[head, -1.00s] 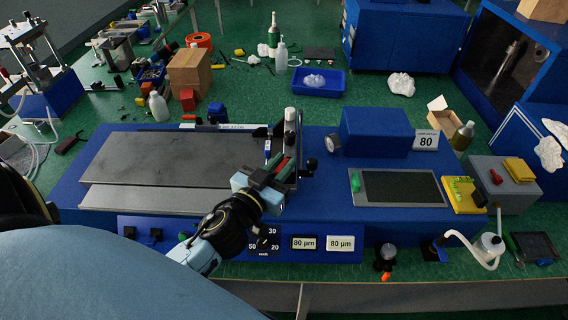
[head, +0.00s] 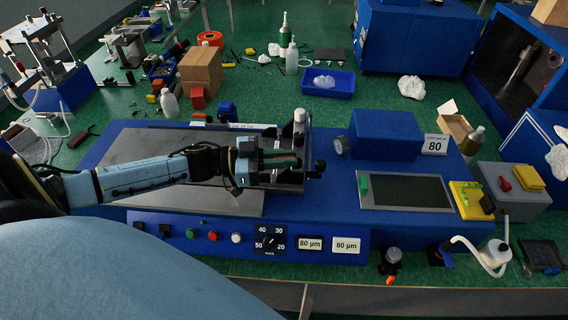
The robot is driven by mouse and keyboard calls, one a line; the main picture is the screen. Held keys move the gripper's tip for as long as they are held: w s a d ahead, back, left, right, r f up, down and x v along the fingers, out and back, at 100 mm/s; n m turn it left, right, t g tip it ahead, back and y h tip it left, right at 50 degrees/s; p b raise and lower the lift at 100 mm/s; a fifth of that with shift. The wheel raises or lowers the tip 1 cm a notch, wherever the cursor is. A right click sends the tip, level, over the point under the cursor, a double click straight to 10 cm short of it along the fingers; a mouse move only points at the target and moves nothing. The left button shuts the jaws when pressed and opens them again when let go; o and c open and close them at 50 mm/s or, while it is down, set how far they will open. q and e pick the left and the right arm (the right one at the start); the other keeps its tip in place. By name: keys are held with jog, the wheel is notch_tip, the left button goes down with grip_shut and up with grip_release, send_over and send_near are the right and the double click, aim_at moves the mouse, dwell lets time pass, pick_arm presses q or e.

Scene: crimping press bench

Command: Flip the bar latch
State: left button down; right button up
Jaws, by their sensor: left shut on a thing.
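The coating bench (head: 330,200) is a blue machine with a grey plate (head: 135,147) on top. A metal bar assembly with a white-topped post (head: 299,128) and a black knob (head: 318,168) stands at the plate's right end. My left gripper (head: 282,161) reaches in from the left, low over the plate, its fingers pointing right against this assembly. My right gripper is out of view.
A blue box (head: 384,134), a dark screen (head: 404,190) and a yellow block (head: 467,199) lie to the right. Buttons, a dial (head: 270,242) and two displays line the front panel. A blue tray (head: 328,83) and bottles stand behind.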

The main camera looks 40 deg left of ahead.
pick_arm(q)
jog(key=shift+w+a+f+m+g+h+b, duration=0.1)
jog(key=shift+m+g+h+b, duration=0.35)
jog(key=shift+g, duration=0.15)
jog(key=shift+w+a+f+m+g+h+b, duration=0.1)
jog(key=shift+m+g+h+b, duration=0.3)
jog(key=shift+g, duration=0.2)
jog(key=shift+r, duration=0.1)
jog(key=shift+d, duration=0.1)
jog(key=c, duration=1.4)
grip_release()
jog(key=shift+c, duration=0.2)
jog(key=b+v, duration=0.1)
jog(key=v, duration=1.2)
